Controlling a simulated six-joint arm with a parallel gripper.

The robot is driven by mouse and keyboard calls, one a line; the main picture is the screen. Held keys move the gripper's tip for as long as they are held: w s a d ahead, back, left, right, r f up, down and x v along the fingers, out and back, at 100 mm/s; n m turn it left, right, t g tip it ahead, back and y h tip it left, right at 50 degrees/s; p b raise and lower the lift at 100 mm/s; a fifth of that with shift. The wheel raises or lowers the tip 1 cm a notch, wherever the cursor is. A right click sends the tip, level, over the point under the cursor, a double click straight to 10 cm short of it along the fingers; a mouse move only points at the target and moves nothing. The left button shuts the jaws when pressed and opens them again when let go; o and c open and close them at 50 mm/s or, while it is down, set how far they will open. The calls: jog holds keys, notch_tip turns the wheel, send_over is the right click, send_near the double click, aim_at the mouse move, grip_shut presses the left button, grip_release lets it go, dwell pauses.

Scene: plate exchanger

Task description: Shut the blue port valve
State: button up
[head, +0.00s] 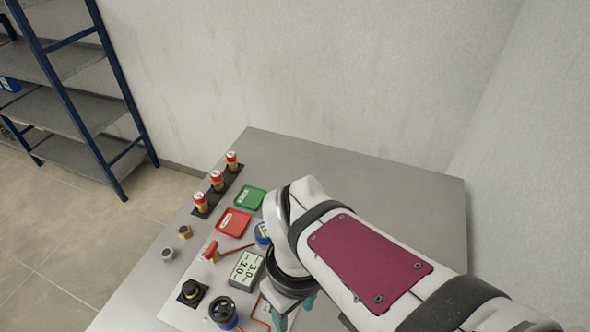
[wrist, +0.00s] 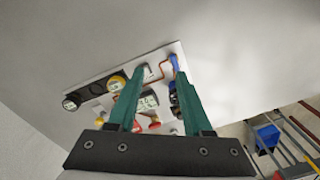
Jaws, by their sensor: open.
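My gripper (head: 294,312) is low over the front of the panel in the head view, partly hidden by my arm. In the wrist view its teal fingers (wrist: 161,72) are spread apart with nothing held between them. A blue part (wrist: 174,63) beside an orange pipe shows just beyond the right fingertip, apparently the blue port valve; whether the finger touches it is unclear. In the head view, a blue-bodied round fitting with a black top (head: 224,312) stands left of the gripper, and another blue round part (head: 262,232) is partly behind my arm. I cannot tell the valve's position.
A display reading 3.0 (head: 245,268), a red-handled lever (head: 211,251) and a black knob (head: 190,292) crowd the panel. The grey table's (head: 330,160) back is clear. Shelving (head: 80,100) stands left.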

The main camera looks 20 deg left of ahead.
jog(key=s+a+f+n, duration=0.2)
jog(key=a+n, duration=0.4)
jog(key=a, duration=0.1)
jog(key=f, duration=1.5)
jog(key=shift+s+d, duration=0.15)
jog(key=shift+d, duration=0.15)
grip_shut()
